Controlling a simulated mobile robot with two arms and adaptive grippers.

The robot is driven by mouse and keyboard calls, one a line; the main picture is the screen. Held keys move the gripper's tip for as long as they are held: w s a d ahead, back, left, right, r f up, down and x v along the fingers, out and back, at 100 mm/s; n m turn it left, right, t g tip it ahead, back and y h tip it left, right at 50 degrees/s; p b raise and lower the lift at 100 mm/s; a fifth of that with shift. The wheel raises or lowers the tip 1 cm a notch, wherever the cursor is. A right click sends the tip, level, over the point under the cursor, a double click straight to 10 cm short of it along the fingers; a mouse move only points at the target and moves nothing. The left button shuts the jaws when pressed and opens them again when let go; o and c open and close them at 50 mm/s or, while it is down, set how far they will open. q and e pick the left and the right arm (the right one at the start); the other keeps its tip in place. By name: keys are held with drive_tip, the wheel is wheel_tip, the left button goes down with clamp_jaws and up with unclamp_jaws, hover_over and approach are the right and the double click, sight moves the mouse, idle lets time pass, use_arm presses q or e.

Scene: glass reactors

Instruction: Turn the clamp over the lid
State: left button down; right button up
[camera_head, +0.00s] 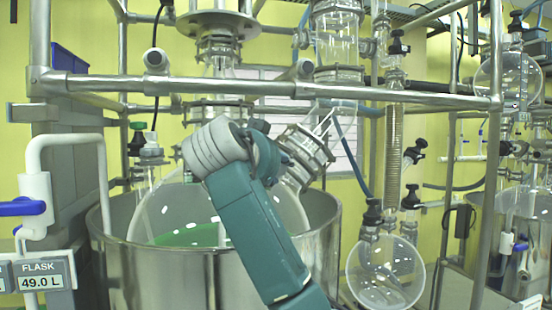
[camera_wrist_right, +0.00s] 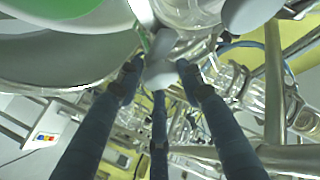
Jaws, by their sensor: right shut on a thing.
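My right gripper (camera_head: 272,158) is at the neck of the big glass flask (camera_head: 291,208), mostly hidden behind my own wrist in the head view. In the right wrist view, its three dark blue fingers (camera_wrist_right: 159,78) close around a small grey piece, which looks like the clamp (camera_wrist_right: 158,70). The lid under it cannot be made out clearly. The flask holds green liquid (camera_head: 200,236), which also shows at the upper left of the wrist view (camera_wrist_right: 60,8). My left gripper is not in view.
The flask sits in a steel vessel (camera_head: 270,270). A metal rail (camera_head: 400,95) crosses above my arm. An angled glass neck with a metal flange (camera_head: 305,155) is close on the right. A round glass flask (camera_head: 386,275) hangs at the lower right. A white pipe (camera_head: 70,140) stands left.

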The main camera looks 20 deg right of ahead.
drive_tip(key=shift+r+m+g+h+p, duration=0.2)
drive_tip(key=shift+r+m+g+p, duration=0.2)
drive_tip(key=shift+m+p, duration=0.35)
drive_tip(key=shift+r+m+g+h+p, duration=0.25)
drive_tip(key=shift+m+g+p, duration=0.15)
drive_tip(key=shift+m+p, duration=0.35)
drive_tip(key=o, duration=1.1)
drive_tip(key=shift+d, duration=0.1)
drive_tip(key=shift+d+f, duration=0.1)
drive_tip(key=shift+f, duration=0.1)
drive_tip(key=shift+s+a, duration=0.15)
drive_tip(key=shift+a, duration=0.15)
drive_tip(key=v, duration=1.1)
drive_tip(key=shift+s+r, duration=0.25)
drive_tip(key=shift+s, duration=0.05)
drive_tip(key=shift+f, duration=0.1)
